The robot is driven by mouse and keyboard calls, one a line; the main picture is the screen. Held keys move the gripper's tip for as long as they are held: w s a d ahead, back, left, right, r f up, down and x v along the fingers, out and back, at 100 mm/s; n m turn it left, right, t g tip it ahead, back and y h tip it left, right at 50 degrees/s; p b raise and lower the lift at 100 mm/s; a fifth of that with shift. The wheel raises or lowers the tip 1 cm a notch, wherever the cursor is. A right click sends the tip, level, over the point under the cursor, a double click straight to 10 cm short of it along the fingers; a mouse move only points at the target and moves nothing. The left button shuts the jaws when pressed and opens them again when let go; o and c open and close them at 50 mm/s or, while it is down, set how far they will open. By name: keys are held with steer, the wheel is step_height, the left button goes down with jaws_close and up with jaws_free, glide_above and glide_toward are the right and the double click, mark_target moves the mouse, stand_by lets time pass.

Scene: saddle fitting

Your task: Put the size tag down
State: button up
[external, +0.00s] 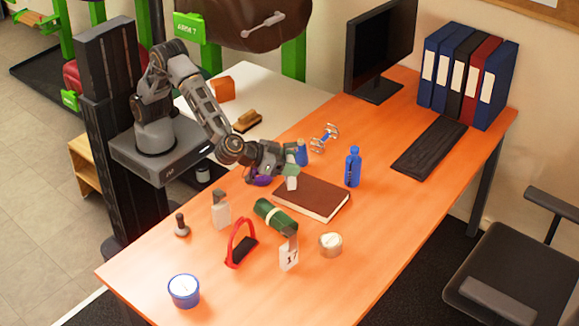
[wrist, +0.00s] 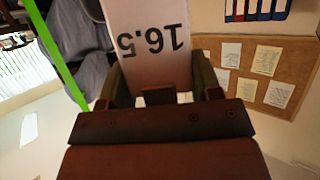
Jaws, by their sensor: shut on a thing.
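My gripper (external: 288,173) is shut on a white size tag (external: 291,183), held above the orange desk near the brown book. A second tag (external: 289,257), marked 17, stands on the desk nearer the front, by the green roll.
The brown book (external: 312,199) lies below and right of my gripper. Around it are a green roll (external: 272,216), blue bottle (external: 353,167), white roll (external: 330,244), red-handled tool (external: 240,246), spray bottle (external: 221,209) and blue tub (external: 184,291). The desk's front right is clear.

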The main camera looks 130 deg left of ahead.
steer(key=shift+w+d+r, duration=0.5)
steer(key=shift+w+r, duration=0.3)
steer(key=shift+w, duration=0.05)
steer(key=w+f+p, duration=0.1)
steer(key=w+f, duration=0.4)
steer(key=w, duration=0.4)
glide_above(330, 241)
step_height(330, 241, down, 6)
steer(key=r, duration=0.1)
steer(key=shift+a+f+m+t+h+p, duration=0.1)
steer(key=shift+f+m+t+h+p, duration=0.25)
steer(key=shift+f, duration=1.5)
steer(key=shift+f, duration=0.2)
steer(key=o, duration=1)
steer(key=shift+c, duration=0.2)
steer(key=shift+r, duration=0.1)
